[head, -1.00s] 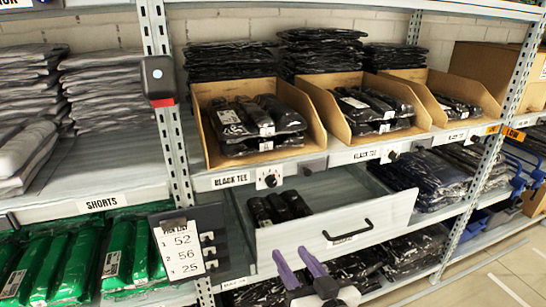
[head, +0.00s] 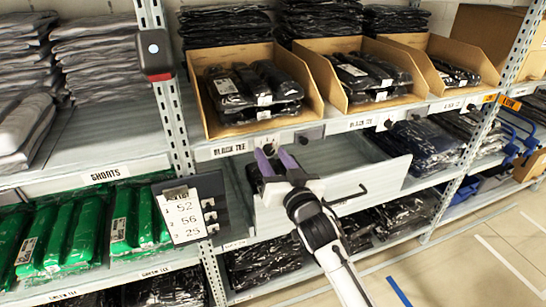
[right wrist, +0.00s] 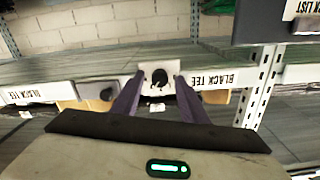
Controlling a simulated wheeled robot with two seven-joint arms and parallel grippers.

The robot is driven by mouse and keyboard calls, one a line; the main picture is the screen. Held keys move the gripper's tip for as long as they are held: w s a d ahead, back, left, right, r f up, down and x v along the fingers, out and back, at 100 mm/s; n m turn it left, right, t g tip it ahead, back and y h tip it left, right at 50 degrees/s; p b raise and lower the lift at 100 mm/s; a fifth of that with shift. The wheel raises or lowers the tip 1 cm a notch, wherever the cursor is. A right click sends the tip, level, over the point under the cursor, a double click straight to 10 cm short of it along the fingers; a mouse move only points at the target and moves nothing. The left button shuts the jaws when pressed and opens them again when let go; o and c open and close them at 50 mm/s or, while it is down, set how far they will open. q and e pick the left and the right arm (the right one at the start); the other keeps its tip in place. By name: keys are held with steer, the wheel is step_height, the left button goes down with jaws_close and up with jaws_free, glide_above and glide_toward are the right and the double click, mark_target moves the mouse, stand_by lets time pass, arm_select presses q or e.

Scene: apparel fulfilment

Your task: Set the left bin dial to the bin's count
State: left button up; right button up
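The left bin (head: 219,128) is an open cardboard bin holding several black bagged packs. Its dial (head: 271,141), a dark knob on a white plate, is on the shelf edge below it, partly hidden by my gripper in the head view. My right gripper (head: 275,157) is open and empty, its purple fingers pointing at the dial. In the right wrist view, which is upside down, the dial knob (right wrist: 159,77) lies between the two fingertips; contact cannot be told. The dial's setting is too small to read. My left gripper is not in view.
An open grey drawer (head: 385,182) sticks out below, under my right arm. Two more cardboard bins (head: 330,88) (head: 425,72) stand to the right. A pick list (head: 184,214) hangs at the left post, showing 52, 56, 25. The floor at right is clear.

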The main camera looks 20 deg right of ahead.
jaws_close()
steer(key=shift+n, duration=0.3)
steer(key=shift+n+p, duration=0.7)
steer(key=shift+n, duration=0.5)
steer(key=shift+n+p, duration=0.6)
steer(key=shift+n, duration=1.7)
jaws_free()
